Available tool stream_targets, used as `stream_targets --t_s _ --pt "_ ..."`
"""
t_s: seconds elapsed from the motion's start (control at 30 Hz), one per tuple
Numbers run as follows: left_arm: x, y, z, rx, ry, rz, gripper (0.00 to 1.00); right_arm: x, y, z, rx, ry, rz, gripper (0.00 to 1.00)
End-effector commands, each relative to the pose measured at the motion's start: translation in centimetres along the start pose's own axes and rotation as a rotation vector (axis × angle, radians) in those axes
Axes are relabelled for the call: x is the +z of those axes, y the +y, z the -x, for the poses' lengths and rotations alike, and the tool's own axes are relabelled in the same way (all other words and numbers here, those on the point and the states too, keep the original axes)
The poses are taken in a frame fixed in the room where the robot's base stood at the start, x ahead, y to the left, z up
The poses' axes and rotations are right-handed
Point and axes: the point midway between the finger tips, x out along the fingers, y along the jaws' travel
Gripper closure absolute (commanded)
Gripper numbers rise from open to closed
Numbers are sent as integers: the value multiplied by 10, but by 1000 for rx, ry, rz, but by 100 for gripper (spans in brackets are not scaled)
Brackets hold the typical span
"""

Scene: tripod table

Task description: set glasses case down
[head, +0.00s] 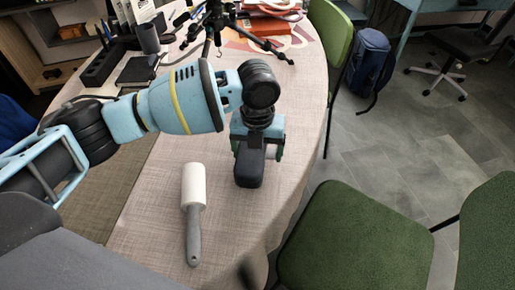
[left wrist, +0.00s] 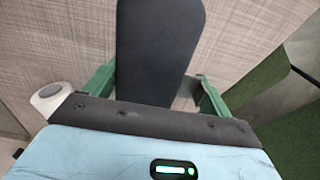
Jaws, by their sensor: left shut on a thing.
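The glasses case (head: 249,168) is dark and long with rounded ends. My left gripper (head: 262,152) is shut on it near the right edge of the table (head: 150,210). In the left wrist view the case (left wrist: 157,45) stretches out between the green fingers of the left gripper (left wrist: 155,88), with the woven tabletop behind it. I cannot tell whether the case touches the table or hangs just above it. The gripper hides the far end of the case in the head view. My right gripper is not in view.
A lint roller (head: 193,200) lies left of the case, with its white end also in the left wrist view (left wrist: 50,98). A black tripod (head: 216,25) and red books (head: 265,22) stand at the back. Green chairs (head: 355,240) flank the table's right edge. Cloth front-left is clear.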

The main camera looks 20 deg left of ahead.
Motion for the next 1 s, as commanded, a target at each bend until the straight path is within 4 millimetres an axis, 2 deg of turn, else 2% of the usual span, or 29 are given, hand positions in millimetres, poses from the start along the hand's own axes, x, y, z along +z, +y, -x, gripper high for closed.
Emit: stream_targets --t_s 0.03,0.17,0.47,0.67,1.0 --pt "0 0 -1 0 1 0 15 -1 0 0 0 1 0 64" --pt "0 0 -1 0 1 0 0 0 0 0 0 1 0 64" --pt "0 0 3 -1 -1 0 0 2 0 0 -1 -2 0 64" --pt "1 -1 32 -3 -3 0 0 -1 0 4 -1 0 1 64" --pt "0 -1 98 -2 -1 -1 0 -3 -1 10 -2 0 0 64"
